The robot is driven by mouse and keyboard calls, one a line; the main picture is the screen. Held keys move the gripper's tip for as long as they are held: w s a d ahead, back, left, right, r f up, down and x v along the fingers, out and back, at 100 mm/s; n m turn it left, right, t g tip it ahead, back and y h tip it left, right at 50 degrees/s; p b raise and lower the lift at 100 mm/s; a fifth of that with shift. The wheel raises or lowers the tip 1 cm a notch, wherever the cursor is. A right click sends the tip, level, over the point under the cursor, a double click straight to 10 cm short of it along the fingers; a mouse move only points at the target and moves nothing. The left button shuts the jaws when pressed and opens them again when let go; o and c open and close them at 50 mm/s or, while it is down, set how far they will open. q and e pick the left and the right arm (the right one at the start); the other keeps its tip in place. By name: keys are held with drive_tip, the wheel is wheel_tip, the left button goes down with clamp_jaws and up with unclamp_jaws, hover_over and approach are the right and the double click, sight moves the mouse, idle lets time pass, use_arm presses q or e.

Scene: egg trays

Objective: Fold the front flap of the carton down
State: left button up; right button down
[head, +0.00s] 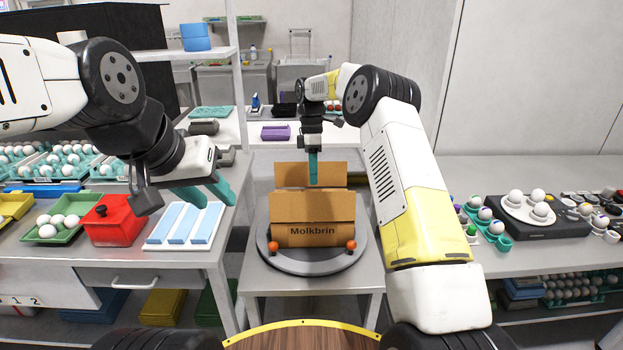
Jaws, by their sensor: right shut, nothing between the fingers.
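The cardboard carton (293,240), printed "Molkbrin", stands on a round grey turntable (310,267) in the middle of the head view. Its front flap (312,206) stands upright at the near side. A back flap (335,169) stands up behind it. The carton's inside is hidden by the front flap. My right gripper (313,180) points down, shut and empty, its teal fingers above and behind the top edge of the front flap. My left gripper (207,194) is off to the left, its two teal fingers apart and empty, over the left table.
A red box (111,222), a white tray with blue bars (157,240) and a green tray of eggs (46,236) are on the left table. The right table holds a black device with eggs (535,218). Two small orange balls sit at the turntable's front edge.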

drive_tip(key=s+a+r+t, duration=0.1)
drive_tip(key=s+r+t, duration=0.25)
drive_tip(key=r, duration=0.25)
drive_tip(key=t, duration=0.2)
hover_over(311, 199)
drive_tip(key=s, duration=0.2)
drive_tip(key=s+x, duration=0.2)
drive_tip(key=x, duration=0.6)
drive_tip(key=shift+w+f, duration=0.45)
drive_tip(key=shift+f, duration=0.05)
